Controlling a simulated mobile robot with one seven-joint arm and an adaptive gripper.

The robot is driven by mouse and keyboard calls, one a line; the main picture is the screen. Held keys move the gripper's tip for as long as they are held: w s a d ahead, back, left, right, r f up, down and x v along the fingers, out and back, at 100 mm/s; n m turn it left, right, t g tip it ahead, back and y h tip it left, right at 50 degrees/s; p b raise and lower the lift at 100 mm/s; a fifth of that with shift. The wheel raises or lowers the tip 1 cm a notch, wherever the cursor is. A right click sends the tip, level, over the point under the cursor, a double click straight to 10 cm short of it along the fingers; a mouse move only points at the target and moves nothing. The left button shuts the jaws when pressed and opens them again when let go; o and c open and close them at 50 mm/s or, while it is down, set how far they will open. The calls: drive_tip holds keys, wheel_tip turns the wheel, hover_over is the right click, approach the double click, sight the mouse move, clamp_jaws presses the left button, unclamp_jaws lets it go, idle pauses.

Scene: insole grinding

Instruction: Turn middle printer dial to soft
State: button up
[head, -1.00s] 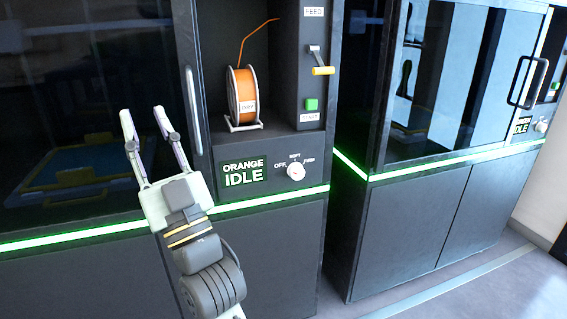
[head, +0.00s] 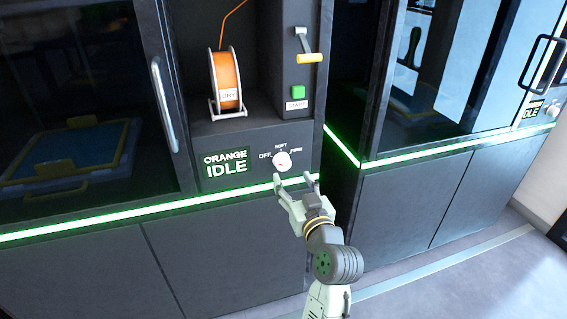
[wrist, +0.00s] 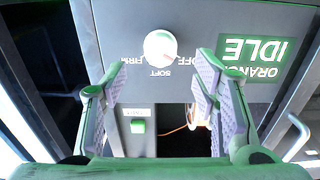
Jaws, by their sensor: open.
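The white round dial (head: 282,161) sits on the dark panel of the printer marked ORANGE IDLE, with OFF, SOFT and FIRM labels around it. In the wrist view the dial (wrist: 160,45) appears upside down, near the top and between the finger lines; I cannot tell for sure which label it points at. My gripper (head: 295,180) is open and empty, just below and right of the dial in the head view. In the wrist view its fingers (wrist: 160,72) are spread wide, apart from the dial.
The ORANGE IDLE display (head: 226,170) is left of the dial. Above are an orange filament spool (head: 225,80), a yellow-handled lever (head: 309,58) and a green start button (head: 298,92). A door handle (head: 163,105) protrudes at left. Another printer (head: 440,100) stands at right.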

sight(285, 165)
drive_tip(key=p+x, duration=0.1)
drive_tip(key=x, duration=0.6)
drive_tip(key=shift+c, duration=0.5)
drive_tip(key=c, duration=1.1)
drive_tip(key=shift+o, duration=0.2)
drive_tip(key=shift+m, duration=0.3)
drive_tip(key=m+p, duration=0.2)
drive_tip(key=m, duration=0.3)
drive_tip(key=shift+r, duration=0.1)
drive_tip(key=m+p, duration=0.2)
drive_tip(key=m, duration=0.4)
drive_tip(key=shift+p, duration=0.4)
